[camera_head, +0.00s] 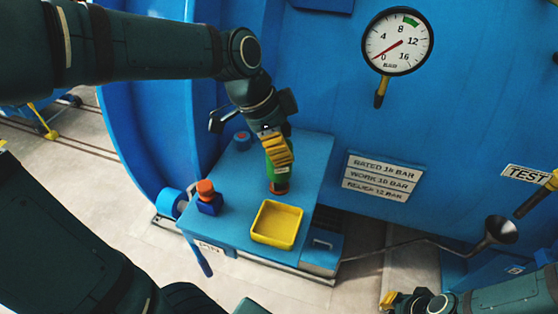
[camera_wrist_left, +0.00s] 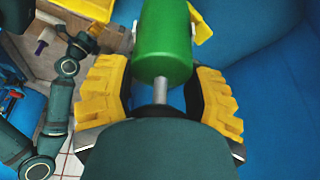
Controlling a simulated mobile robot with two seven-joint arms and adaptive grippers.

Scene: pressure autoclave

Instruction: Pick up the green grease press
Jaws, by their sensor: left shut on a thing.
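The green grease press (camera_head: 281,172) is upright above the blue bench, with a dark and orange-red lower end. I cannot tell whether that end touches the bench top. My left gripper (camera_head: 276,147), with yellow finger pads, is shut on its upper part from above. In the left wrist view, the green cylinder (camera_wrist_left: 164,45) and its grey rod lie between the two yellow pads (camera_wrist_left: 160,95). My right gripper (camera_head: 391,299) shows only in part at the bottom edge, and its opening cannot be made out.
The blue bench (camera_head: 238,226) carries a yellow tray (camera_head: 278,223), an orange-capped blue bottle (camera_head: 207,197) and a blue knob (camera_head: 242,140). The autoclave wall with its gauge (camera_head: 398,41) rises behind.

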